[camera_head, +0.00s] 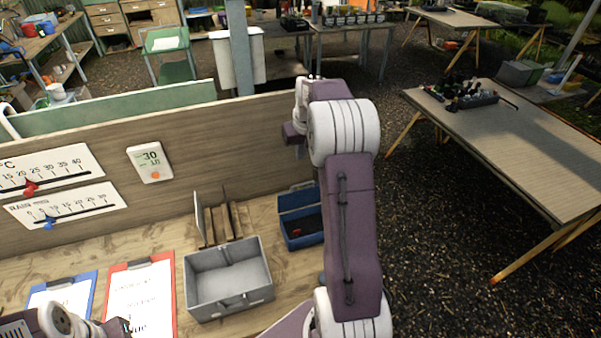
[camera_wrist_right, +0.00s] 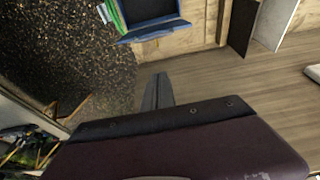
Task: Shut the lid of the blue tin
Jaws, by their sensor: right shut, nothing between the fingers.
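The blue tin (camera_head: 303,240) stands on the wooden bench, right of the grey box and partly behind my right arm. Its lid (camera_head: 297,198) is raised at the back, and something small and red shows inside. The tin also shows at the top of the right wrist view (camera_wrist_right: 155,30), cut off by the frame edge. My right gripper (camera_head: 291,136) is above and beyond the tin, near the back board, apart from it. In the wrist view its fingers (camera_wrist_right: 157,92) are together and empty. Part of my left arm's end shows at the bottom left; its fingers are unclear.
An open grey box (camera_head: 228,305) stands left of the tin, with upright panels behind it. A red clipboard (camera_head: 112,268) and a blue clipboard (camera_head: 88,280) lie further left. The back board (camera_head: 215,150) rises behind the bench. A separate table (camera_head: 520,150) stands off to the right.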

